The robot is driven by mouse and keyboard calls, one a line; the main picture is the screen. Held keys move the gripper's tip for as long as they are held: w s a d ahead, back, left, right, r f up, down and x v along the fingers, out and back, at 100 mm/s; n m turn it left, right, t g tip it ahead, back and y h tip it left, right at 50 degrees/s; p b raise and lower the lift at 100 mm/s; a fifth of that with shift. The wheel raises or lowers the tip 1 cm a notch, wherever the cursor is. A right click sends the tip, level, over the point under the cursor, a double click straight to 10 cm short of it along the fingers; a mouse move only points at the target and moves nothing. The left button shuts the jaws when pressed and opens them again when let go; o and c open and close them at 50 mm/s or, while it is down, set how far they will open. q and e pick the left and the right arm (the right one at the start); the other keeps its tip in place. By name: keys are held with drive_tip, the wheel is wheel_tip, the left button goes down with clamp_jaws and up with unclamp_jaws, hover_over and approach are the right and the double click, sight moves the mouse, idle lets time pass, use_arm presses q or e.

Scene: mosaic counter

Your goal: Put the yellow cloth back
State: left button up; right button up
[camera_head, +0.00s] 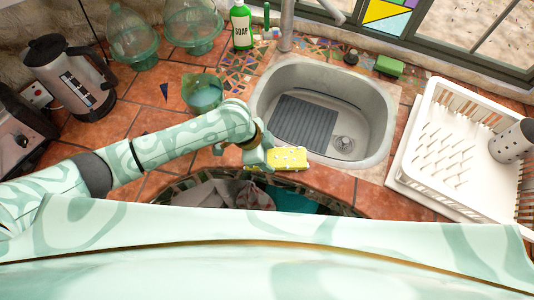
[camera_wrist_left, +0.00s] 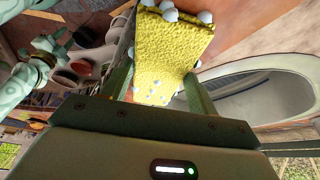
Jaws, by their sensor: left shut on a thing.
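The yellow cloth (camera_head: 287,158) is a bright yellow piece with small white lumps, at the near edge of the sink. My left gripper (camera_head: 262,157) is shut on its left end. In the left wrist view the yellow cloth (camera_wrist_left: 172,45) stands between the two fingers, its rough face filling the gap. Whether the cloth touches the counter I cannot tell. A mint patterned arm, apparently my right one, shows at the left of the left wrist view, ending in a small blurred gripper (camera_wrist_left: 50,45); its jaws are too small to judge.
The sink (camera_head: 265,105) holds a grey ridged mat (camera_head: 305,124). A white dish rack (camera_head: 410,150) stands to its right. A green glass bowl (camera_head: 203,93), soap bottle (camera_head: 241,26) and kettle (camera_head: 70,78) stand left. A green sponge (camera_head: 388,66) lies behind. Grey and teal cloths (camera_head: 232,193) lie below the counter's front edge.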

use_arm(q)
drive_tip(key=o, duration=0.9)
drive_tip(key=shift+s, duration=0.1)
drive_tip(key=shift+o, duration=0.2)
drive_tip(key=p+v, duration=0.3)
drive_tip(key=v, duration=0.9)
